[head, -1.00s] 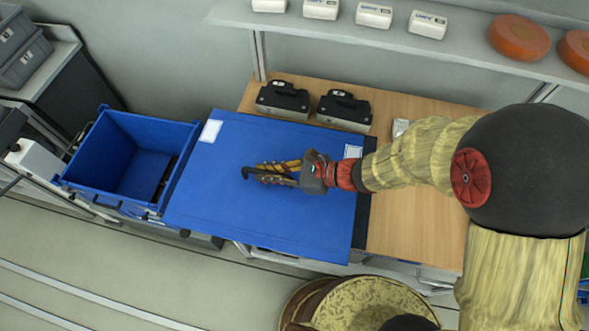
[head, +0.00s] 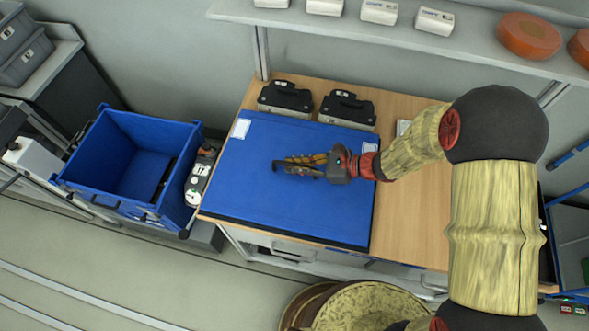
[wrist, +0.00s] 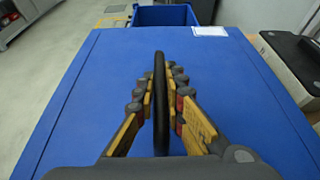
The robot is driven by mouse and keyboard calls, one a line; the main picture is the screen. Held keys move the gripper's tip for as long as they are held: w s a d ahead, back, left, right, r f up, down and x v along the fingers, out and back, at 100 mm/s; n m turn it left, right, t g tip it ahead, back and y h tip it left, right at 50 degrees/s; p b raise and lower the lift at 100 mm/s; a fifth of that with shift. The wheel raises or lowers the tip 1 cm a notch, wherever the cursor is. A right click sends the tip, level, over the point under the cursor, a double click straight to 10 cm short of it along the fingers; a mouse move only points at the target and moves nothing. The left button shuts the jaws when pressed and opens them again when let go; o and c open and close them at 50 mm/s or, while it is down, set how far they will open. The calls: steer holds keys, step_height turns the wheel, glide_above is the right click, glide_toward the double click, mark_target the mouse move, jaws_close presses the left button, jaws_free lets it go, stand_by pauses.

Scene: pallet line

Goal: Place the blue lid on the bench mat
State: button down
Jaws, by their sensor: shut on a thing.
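The blue lid (head: 300,205) is a wide flat panel with pale labels near its far corners. It lies level over the wooden bench and covers nearly all of the dark bench mat (head: 285,232), which shows as a thin strip along the front edge. I cannot tell whether the lid touches the mat. My gripper (head: 285,166) is shut on the black handle at the lid's middle. In the wrist view, the fingers (wrist: 160,85) close on both sides of the upright handle, with the lid (wrist: 85,85) spread out below.
Two black-topped cases (head: 285,98) (head: 347,108) stand close behind the lid. An open blue bin (head: 85,183) is at the left, with a white and dark device (head: 200,178) between it and the bench. A shelf (head: 400,35) hangs above the back. Bare wood (head: 420,225) lies to the right.

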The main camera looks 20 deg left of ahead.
steer(key=shift+f, duration=0.95)
steer(key=c, duration=1.9)
jaws_free()
steer(key=shift+s, duration=0.1)
steer(key=p+v, duration=0.1)
steer(key=v, duration=1.1)
steer(key=shift+r+p, duration=0.1)
steer(key=shift+p, duration=0.3)
